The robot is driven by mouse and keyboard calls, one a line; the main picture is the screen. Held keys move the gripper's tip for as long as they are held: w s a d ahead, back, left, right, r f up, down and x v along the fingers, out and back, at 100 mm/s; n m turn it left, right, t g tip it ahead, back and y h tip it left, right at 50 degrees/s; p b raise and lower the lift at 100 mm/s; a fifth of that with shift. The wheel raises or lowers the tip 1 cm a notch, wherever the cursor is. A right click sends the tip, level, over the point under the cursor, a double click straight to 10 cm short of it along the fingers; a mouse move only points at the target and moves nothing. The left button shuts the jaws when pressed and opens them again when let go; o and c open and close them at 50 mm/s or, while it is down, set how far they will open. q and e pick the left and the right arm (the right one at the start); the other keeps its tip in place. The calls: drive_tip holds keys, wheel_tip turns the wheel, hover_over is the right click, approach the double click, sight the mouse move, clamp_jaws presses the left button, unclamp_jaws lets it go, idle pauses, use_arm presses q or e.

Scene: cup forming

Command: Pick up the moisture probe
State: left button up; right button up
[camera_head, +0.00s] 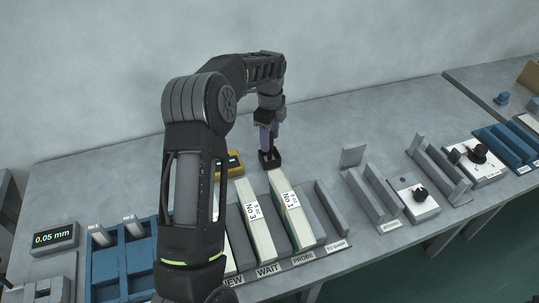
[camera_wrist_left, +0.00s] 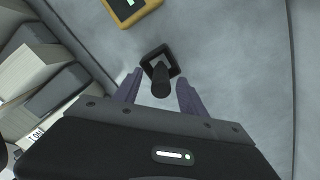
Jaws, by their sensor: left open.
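The moisture probe appears to be the dark cylinder (camera_wrist_left: 161,82) standing in a black square holder (camera_wrist_left: 151,55). The holder also shows on the grey bench in the head view (camera_head: 271,160). My left gripper (camera_head: 269,146) points down over this holder. In the left wrist view its purple fingers (camera_wrist_left: 160,78) are open, one on each side of the cylinder, with gaps visible. In the head view the fingers hide the cylinder. My right gripper is out of view.
Cartons marked No 3 (camera_head: 252,211) and No 1 (camera_head: 290,203) lie in the racks in front. Grey rails (camera_head: 371,190) stand to the right. Bench behind the holder is clear.

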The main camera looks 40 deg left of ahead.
use_arm(q)
wheel_tip(320, 180, down, 3)
drive_tip(key=shift+f+b, duration=0.1)
drive_tip(key=shift+b, duration=0.6)
clamp_jaws()
idle(0.3)
